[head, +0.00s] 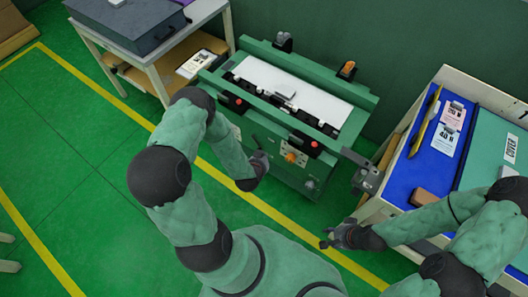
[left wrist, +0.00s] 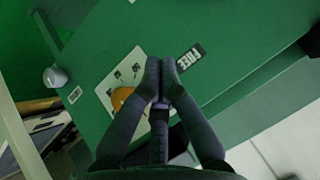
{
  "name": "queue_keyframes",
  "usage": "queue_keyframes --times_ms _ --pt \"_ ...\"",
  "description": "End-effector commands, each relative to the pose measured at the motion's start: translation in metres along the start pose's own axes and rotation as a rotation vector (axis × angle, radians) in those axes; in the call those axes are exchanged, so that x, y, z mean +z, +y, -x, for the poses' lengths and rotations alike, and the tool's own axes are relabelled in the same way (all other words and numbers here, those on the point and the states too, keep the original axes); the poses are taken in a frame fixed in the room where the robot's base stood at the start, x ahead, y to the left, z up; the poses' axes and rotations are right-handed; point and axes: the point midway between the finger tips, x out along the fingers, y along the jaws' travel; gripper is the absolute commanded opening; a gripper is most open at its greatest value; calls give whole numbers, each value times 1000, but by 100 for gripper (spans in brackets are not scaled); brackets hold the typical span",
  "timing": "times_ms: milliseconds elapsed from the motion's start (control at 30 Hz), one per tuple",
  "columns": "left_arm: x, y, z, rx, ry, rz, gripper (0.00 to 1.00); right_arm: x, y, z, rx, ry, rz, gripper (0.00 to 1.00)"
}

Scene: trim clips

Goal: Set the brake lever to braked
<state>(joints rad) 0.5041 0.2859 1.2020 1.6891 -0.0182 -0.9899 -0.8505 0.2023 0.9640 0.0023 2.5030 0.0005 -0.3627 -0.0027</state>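The green machine (head: 262,135) stands ahead with a white sheet on its top. On its front face is a plate with an orange knob (head: 291,157), which looks like the brake control. In the left wrist view the orange knob (left wrist: 121,98) sits on a white plate (left wrist: 122,74) with small icons, partly behind my finger. A dark label (left wrist: 190,57), apparently reading FREE, is beside it. My left gripper (head: 264,157) is just left of the knob; its fingertips (left wrist: 160,64) meet with nothing visible between them. My right gripper (head: 325,237) is empty, its fingertips apart, over the floor.
A blue-lined tray table (head: 398,182) with cards and a teal cover stands at right, near my right arm. A bench with a dark case (head: 130,22) stands at back left. A grey block (head: 368,178) juts from the machine's right end.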

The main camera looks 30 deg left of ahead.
Motion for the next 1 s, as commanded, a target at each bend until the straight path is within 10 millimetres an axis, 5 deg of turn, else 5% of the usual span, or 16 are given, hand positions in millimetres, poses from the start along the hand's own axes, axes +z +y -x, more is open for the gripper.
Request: queue_keyframes --times_ms 300,1000 --pt "0 7 31 -1 1 0 0 0 -4 11 0 0 0 40" --pt "1 11 32 13 -6 9 0 1 -4 10 0 0 0 40"
